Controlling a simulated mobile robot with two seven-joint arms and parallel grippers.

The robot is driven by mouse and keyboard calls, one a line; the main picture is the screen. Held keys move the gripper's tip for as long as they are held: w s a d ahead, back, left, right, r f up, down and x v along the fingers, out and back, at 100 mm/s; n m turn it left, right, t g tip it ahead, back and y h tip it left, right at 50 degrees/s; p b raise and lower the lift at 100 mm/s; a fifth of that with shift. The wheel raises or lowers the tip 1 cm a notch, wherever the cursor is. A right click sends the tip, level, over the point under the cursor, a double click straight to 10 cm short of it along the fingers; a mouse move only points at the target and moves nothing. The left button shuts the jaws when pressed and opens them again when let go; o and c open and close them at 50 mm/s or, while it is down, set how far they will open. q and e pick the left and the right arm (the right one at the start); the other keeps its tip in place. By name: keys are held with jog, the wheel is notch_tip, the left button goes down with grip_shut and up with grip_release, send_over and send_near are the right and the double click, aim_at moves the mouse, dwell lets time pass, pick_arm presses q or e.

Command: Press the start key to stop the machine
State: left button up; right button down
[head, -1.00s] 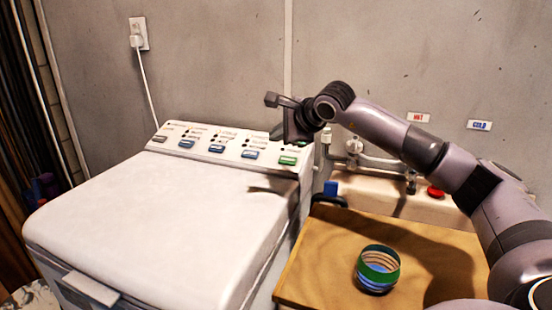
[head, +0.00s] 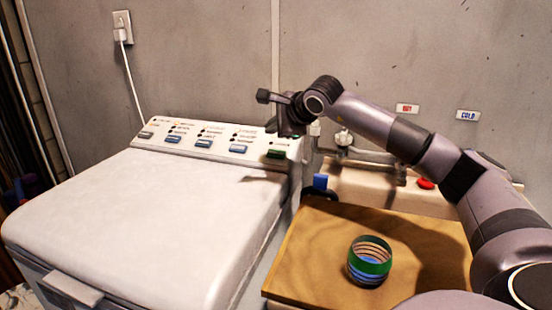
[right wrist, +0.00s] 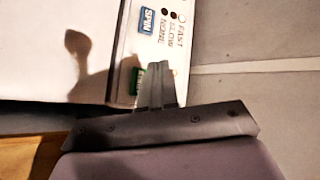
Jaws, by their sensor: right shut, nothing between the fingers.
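The washing machine (head: 130,220) stands at the left with its white lid closed. Its control panel along the back has several blue keys and one green key (head: 277,154) at the right end. The green key also shows in the right wrist view (right wrist: 139,78), partly covered by the fingers. My right gripper (head: 280,131) is shut and empty, pointing down at the panel's right end, just above or behind the green key. In the right wrist view its closed fingertips (right wrist: 157,68) overlap the key's right edge. I cannot tell whether they touch it. My left gripper is not in view.
A wooden board (head: 315,250) right of the machine holds a green striped cup (head: 370,262). The grey wall is close behind the panel. The lid top is clear.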

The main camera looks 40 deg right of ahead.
aim_at(272, 152)
jog(key=f, duration=0.1)
jog(key=d+f+b, duration=0.1)
jog(key=f, duration=0.2)
jog(key=shift+w+d+b, duration=0.15)
jog(key=shift+w+b, duration=0.2)
jog(key=shift+b, duration=0.05)
jog(key=shift+w+d+f+b, duration=0.2)
jog(key=shift+d+f+b, duration=0.15)
jog(key=shift+f, duration=0.3)
dwell(1.1)
jog(key=shift+d+f, duration=0.1)
jog(key=shift+f, duration=0.3)
jog(key=shift+w+d+f+b, duration=0.1)
jog(key=shift+d+f+b, duration=0.1)
jog(key=shift+f+b, duration=0.45)
dwell(1.1)
jog(key=shift+r, duration=0.1)
jog(key=shift+a+r+p, duration=0.25)
jog(key=shift+r+p, duration=0.3)
jog(key=shift+r, duration=0.2)
